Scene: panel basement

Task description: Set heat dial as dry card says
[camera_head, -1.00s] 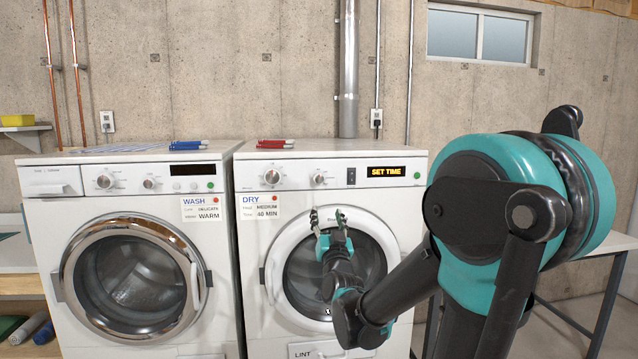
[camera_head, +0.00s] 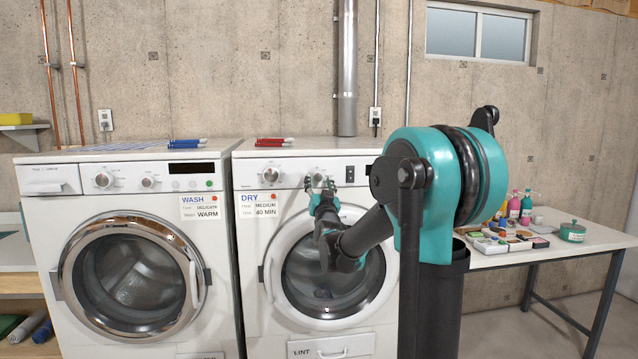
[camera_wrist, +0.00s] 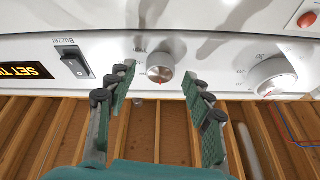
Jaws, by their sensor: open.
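The dry card (camera_head: 259,206) on the dryer (camera_head: 249,255) reads DRY, MEDIUM and 40 MIN; its small labels are faint. The dryer panel has a larger dial (camera_head: 271,175) on the left and a smaller dial (camera_head: 318,177) to its right. I cannot read which is heat. My gripper (camera_head: 320,184) is open in front of the smaller dial. In the wrist view, seen upside down, the smaller dial (camera_wrist: 160,66) shows between the open fingers, its red mark towards the picture's bottom. I cannot tell whether they touch it. The larger dial (camera_wrist: 271,78) is at the right.
The washer (camera_head: 35,240) stands left of the dryer with its own wash card (camera_head: 201,206). A black buzzer switch (camera_wrist: 73,63) and a lit display (camera_wrist: 28,72) sit beside the smaller dial. A table (camera_head: 560,244) with bottles and small boxes is at the right.

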